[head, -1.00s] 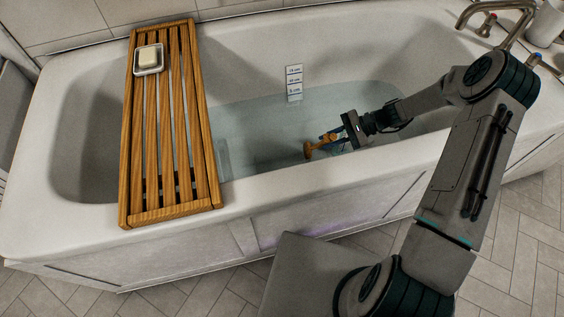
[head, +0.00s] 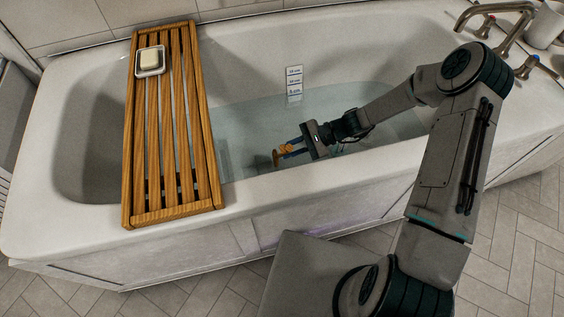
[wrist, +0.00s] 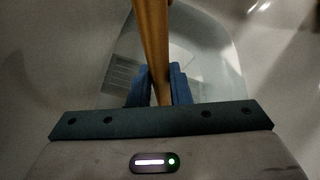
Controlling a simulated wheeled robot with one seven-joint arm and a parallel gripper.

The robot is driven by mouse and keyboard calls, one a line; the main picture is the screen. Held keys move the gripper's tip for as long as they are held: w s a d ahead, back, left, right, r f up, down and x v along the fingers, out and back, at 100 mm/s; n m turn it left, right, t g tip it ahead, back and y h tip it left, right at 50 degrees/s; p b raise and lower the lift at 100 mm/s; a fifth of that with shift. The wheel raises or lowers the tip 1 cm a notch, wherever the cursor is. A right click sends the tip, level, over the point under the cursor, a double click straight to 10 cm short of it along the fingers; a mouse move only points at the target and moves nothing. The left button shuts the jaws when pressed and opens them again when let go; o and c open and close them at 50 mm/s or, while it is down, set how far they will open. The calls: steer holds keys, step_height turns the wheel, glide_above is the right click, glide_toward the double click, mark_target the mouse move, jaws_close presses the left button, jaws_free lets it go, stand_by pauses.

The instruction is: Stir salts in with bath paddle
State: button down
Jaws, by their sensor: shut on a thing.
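The wooden bath paddle (head: 277,157) is in my gripper (head: 292,148) over the water-filled part of the tub. Its lower end reaches down to the water, but how deep it goes I cannot tell. In the wrist view the paddle's shaft (wrist: 152,45) runs up between the two blue fingers of my gripper (wrist: 157,85), which are shut on it. The bath water (head: 255,120) is clear and pale, and no salts can be made out in it. The white bathtub (head: 75,150) holds the water.
A slatted wooden bath tray (head: 172,215) lies across the tub's left part, with a soap dish and soap (head: 150,60) on it. A depth marker (head: 294,80) is on the far inner wall. Taps (head: 500,25) stand at the right end. The tub's near rim (head: 300,182) is close below my gripper.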

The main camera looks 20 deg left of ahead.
steer(key=w+d, duration=0.7)
steer(key=d, duration=0.4)
steer(key=s+a, duration=0.7)
steer(key=a, duration=0.4)
step_height(320, 180, up, 10)
steer(key=p, duration=0.8)
steer(key=shift+a, duration=0.1)
step_height(320, 180, up, 36)
steer(key=p, duration=2.6)
